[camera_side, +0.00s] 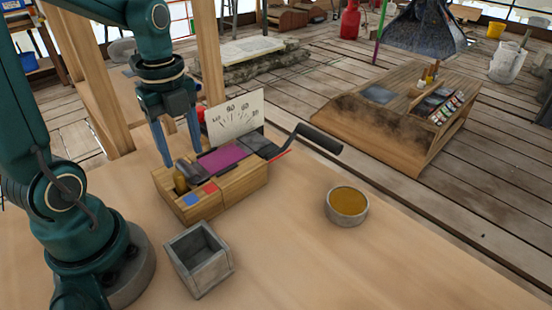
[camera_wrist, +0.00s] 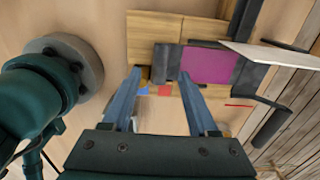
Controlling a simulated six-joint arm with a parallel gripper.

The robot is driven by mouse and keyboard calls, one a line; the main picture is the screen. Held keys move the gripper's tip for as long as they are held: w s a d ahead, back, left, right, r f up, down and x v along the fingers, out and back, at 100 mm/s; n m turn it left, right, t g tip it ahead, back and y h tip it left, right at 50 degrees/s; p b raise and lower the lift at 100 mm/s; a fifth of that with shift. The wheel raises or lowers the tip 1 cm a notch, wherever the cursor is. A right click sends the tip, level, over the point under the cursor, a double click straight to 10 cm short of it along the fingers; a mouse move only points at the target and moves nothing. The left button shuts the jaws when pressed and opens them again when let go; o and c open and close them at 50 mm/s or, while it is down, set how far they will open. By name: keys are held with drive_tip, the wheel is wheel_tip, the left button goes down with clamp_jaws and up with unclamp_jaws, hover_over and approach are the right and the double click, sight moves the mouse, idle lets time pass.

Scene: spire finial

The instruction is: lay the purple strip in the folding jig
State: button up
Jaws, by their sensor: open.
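The purple strip (camera_side: 223,159) lies flat on top of the folding jig (camera_side: 228,190), a wooden block with dark metal parts and a blue and a red square on its front. In the wrist view the strip (camera_wrist: 208,65) sits between a grey piece on its left and a dark plate on its right. My gripper (camera_side: 183,157) is open and empty above the jig's left end, left of the strip and apart from it. In the wrist view its blue fingers (camera_wrist: 160,73) straddle the area by the blue and red squares. How the strip's edges seat is unclear.
A gauge card (camera_side: 235,118) stands behind the jig, and a black-handled lever (camera_side: 318,138) sticks out to its right. A square grey box (camera_side: 200,265) is in front. A bowl of amber content (camera_side: 347,204) stands to the right. The table's right front is clear.

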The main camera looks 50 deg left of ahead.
wheel_tip(320, 180, up, 8)
drive_tip(key=s+d+f+n+t, duration=0.2)
drive_tip(key=d+n+t, duration=0.3)
drive_tip(key=n, duration=1.3)
drive_tip(key=s+d, duration=0.1)
drive_tip(key=d, duration=0.3)
drive_tip(key=shift+s+f+t, duration=0.2)
drive_tip(key=shift+f+t, duration=0.1)
drive_tip(key=shift+f, duration=0.05)
